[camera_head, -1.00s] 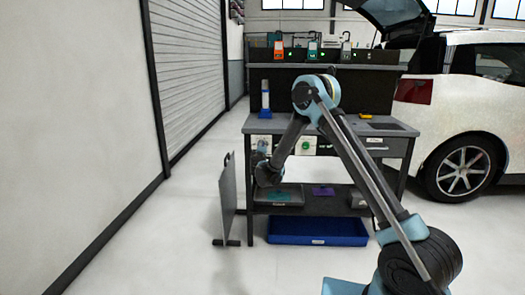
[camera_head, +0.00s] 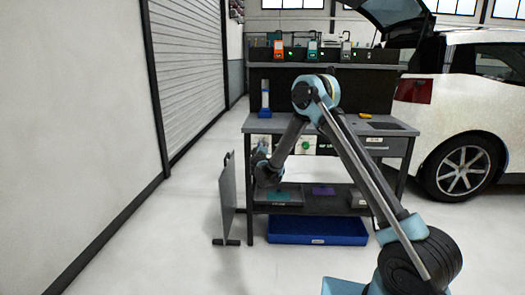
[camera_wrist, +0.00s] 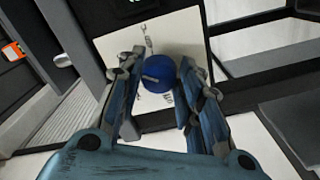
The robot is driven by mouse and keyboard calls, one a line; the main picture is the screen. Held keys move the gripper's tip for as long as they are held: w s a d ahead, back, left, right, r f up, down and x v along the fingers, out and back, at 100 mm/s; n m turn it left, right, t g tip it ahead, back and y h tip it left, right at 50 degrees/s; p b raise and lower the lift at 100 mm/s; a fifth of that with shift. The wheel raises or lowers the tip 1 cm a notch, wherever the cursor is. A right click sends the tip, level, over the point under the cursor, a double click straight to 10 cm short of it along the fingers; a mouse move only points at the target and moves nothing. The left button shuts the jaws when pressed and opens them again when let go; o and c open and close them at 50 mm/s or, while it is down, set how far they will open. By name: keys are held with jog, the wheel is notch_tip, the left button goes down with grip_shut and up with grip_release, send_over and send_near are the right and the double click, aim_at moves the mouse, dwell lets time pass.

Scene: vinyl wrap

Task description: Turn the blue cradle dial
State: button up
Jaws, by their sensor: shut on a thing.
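The finger pads hide the dial's side edges. In the head view my gripper (camera_head: 262,150) is at the left front of the workbench, by a white panel under the top. The blue dial is hidden behind it there.
The workbench (camera_head: 345,128) has a green dial (camera_head: 305,146) on its front, right of my gripper. A blue tray (camera_head: 317,231) lies on the floor below. A grey upright board (camera_head: 227,199) stands left of the bench. A white car (camera_head: 455,110) is at the right.

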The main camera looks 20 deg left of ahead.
jog(key=o, duration=1.1)
jog(key=shift+w, duration=0.1)
jog(key=shift+c, duration=0.2)
jog(key=v, duration=1.2)
